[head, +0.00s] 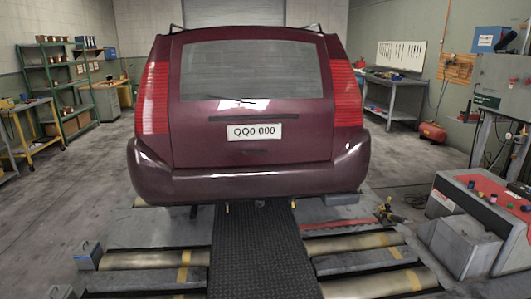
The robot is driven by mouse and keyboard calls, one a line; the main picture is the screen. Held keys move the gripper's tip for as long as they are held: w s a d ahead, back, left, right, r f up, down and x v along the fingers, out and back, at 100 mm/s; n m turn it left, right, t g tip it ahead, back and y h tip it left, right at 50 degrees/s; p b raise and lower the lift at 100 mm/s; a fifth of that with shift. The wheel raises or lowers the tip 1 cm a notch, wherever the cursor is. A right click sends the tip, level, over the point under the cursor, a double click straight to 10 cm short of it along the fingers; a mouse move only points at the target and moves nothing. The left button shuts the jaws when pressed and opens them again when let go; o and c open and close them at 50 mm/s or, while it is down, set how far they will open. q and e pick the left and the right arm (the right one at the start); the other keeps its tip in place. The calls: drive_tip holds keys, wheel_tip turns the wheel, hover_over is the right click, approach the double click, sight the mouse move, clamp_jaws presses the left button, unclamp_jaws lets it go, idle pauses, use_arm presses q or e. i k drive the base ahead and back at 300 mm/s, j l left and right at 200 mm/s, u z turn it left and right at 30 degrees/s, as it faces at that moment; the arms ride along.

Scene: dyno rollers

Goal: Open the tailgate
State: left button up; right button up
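A dark maroon car (183,180) stands with its rear toward me in the head view. Its tailgate (300,152) is shut, with a wide rear window (250,70) in the upper part. A dark handle strip (252,118) runs above the white number plate (255,131). The bumper (250,187) spans the full width below. Neither of my grippers is in view, so their state is hidden.
A black ribbed ramp (258,255) leads to the car. Metal rollers (152,260) lie on both sides of it. A grey control console (480,215) stands at the right. Green shelving (60,90) and a workbench (395,90) line the room.

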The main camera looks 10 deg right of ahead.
sight(225, 82)
drive_tip(key=i+l, duration=0.35)
drive_tip(key=i+l+u, duration=0.1)
drive_tip(key=i+l, duration=0.25)
drive_tip(key=l, duration=0.25)
drive_tip(key=i+l, duration=0.3)
drive_tip(key=l, duration=0.2)
drive_tip(key=i+u, duration=0.05)
